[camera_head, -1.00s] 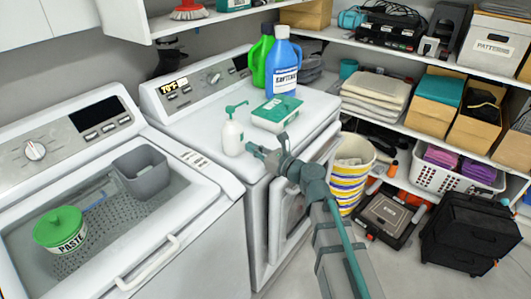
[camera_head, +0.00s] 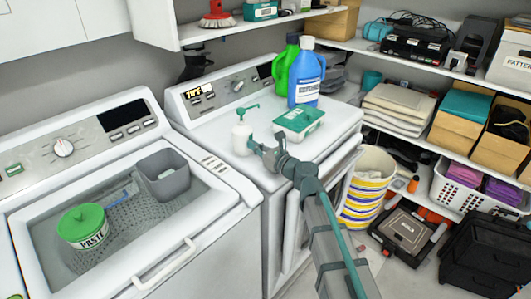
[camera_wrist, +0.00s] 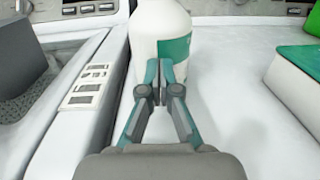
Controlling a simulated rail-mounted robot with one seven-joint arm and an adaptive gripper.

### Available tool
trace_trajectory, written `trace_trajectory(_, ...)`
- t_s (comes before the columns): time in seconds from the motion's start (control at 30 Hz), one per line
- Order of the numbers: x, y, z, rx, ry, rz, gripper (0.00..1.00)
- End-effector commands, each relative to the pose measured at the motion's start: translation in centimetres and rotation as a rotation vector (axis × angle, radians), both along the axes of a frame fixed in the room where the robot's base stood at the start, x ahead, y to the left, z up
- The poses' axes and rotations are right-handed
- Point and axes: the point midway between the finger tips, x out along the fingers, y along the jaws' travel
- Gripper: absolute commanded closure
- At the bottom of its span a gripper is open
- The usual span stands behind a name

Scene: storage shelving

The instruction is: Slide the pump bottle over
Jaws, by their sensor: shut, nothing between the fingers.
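The pump bottle (camera_head: 241,137) is white with a teal pump and a teal label. It stands upright near the front left corner of the right-hand machine's top (camera_head: 210,130). My gripper (camera_head: 256,149) is shut and empty, just in front of and slightly right of the bottle's lower part. In the wrist view the bottle (camera_wrist: 160,28) is straight ahead, and the shut fingertips (camera_wrist: 159,82) overlap its lower body. I cannot tell whether they touch it.
A white box with a green lid (camera_head: 299,119) sits right of the bottle. Blue (camera_head: 307,80) and green (camera_head: 284,72) jugs stand behind. The machine top behind the bottle is clear.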

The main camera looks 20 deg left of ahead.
Motion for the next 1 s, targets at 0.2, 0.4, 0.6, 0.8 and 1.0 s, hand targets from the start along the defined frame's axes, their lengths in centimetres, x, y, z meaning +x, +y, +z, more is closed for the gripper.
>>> trace_trajectory(0.2,3.5,6.5,0.0,0.0,0.0,0.002,1.0)
trace_trajectory(0.4,5.1,10.3,0.0,0.0,0.0,0.001,1.0)
trace_trajectory(0.6,5.3,11.0,0.0,0.0,0.0,0.0,1.0)
trace_trajectory(0.8,5.3,10.9,0.0,0.0,0.0,0.0,1.0)
trace_trajectory(1.0,5.0,10.4,0.0,0.0,0.0,0.0,1.0)
